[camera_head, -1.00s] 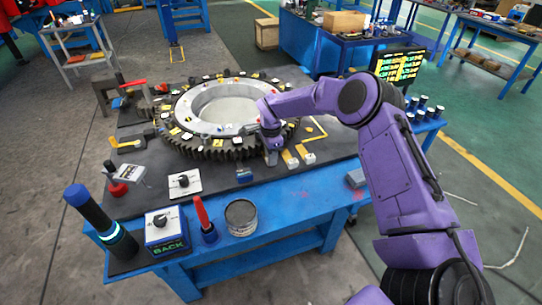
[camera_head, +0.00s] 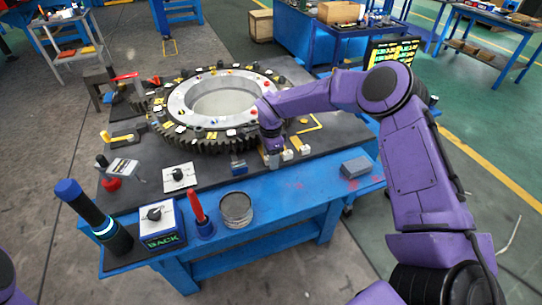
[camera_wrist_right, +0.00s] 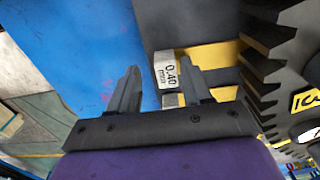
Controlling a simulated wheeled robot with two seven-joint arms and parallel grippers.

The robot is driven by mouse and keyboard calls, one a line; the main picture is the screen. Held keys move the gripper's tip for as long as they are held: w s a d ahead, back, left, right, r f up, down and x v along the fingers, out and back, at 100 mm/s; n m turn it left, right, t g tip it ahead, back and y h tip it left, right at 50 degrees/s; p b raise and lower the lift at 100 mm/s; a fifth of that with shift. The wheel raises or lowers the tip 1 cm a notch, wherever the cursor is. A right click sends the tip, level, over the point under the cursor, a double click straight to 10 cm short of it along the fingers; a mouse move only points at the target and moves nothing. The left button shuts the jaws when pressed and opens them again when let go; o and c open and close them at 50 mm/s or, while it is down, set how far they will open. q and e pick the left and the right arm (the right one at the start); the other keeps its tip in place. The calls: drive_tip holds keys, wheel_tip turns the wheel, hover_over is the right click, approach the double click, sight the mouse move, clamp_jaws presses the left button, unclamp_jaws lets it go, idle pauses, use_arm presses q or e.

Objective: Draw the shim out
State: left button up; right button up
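In the right wrist view a shim (camera_wrist_right: 168,69) has a pale end tab marked 0.40 and a yellow strip running right toward the gear's teeth. My right gripper (camera_wrist_right: 158,85) is open, with the tab in the gap between its fingers, nearer the right finger; contact cannot be told. A second pale tab (camera_wrist_right: 173,101) is partly behind the right finger. In the head view my right gripper (camera_head: 271,159) is low at the bench, at the front of the large dark ring gear (camera_head: 205,146). Shim tabs (camera_head: 287,155) (camera_head: 305,150) show right beside it. My left gripper is out of view.
On the blue bench (camera_head: 290,188) stand a round tin (camera_head: 236,209), a red-handled tool (camera_head: 199,207), a box marked BACK (camera_head: 160,222) and a dark cylinder (camera_head: 95,215) in front. A grey block (camera_head: 356,167) lies to the right. Bare bench top lies between tin and block.

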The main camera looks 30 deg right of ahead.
drive_tip(key=shift+r, duration=0.1)
wheel_tip(320, 180, up, 10)
drive_tip(key=b, duration=0.2)
drive_tip(key=shift+r, duration=0.2)
idle(0.3)
